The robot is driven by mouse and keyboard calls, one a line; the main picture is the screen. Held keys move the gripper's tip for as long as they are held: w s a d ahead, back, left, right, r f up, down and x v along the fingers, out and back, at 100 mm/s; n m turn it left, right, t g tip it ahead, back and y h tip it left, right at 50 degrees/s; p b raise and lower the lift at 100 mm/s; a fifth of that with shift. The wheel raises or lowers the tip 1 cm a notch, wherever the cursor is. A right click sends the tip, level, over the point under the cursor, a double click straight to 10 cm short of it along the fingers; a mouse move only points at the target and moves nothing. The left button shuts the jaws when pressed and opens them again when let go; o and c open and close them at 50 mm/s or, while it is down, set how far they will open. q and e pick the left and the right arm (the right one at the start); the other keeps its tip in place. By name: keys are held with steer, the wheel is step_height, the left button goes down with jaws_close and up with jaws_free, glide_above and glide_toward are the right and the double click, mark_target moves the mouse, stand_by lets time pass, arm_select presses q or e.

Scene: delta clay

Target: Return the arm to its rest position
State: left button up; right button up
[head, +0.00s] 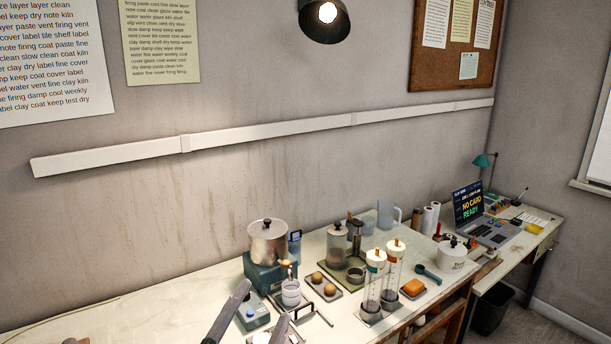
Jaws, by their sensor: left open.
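My left gripper (264,302) comes in at the bottom edge of the head view. Its two grey fingers are spread apart, with nothing seen between them. I cannot tell how far the fingers are from these. Most of the left arm is out of the picture. My right gripper is not in view.
A metal pot (267,242) stands on a teal base (264,273). A laptop (485,222) is farther right. The bench's left part is mostly clear.

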arm_select(q)
steer(key=s+a+f+n+g+y, duration=0.2)
steer(key=s+a+f+n+g, duration=0.1)
steer(key=f, duration=0.5)
steer(key=s+a+f+n+g+y, duration=0.2)
steer(key=s+a+f+n, duration=0.15)
steer(key=f, duration=0.35)
steer(key=s+a+f+n+g+y, duration=0.2)
steer(key=a+f+g+y, duration=0.15)
steer(key=f, duration=0.45)
steer(key=s+a+f+n+g, duration=0.2)
steer(key=s+f+g, duration=0.2)
steer(key=s+f, duration=0.5)
steer(key=s+a+f+n+g, duration=0.2)
steer(key=s+a+f+g, duration=0.15)
steer(key=s, duration=0.85)
step_height(320, 180, down, 33)
steer(key=d+g+b, duration=0.1)
steer(key=b, duration=0.4)
steer(key=s+a+f+g+b, duration=0.1)
steer(key=s+f+b, duration=0.1)
steer(key=s+f, duration=0.7)
steer(key=s+a+f+b, duration=0.2)
steer(key=s+f+b, duration=0.1)
steer(key=s+f, duration=0.7)
step_height(320, 180, down, 5)
steer(key=shift+r+m+g, duration=0.2)
steer(key=shift+m+g, duration=0.2)
steer(key=shift+m, duration=0.05)
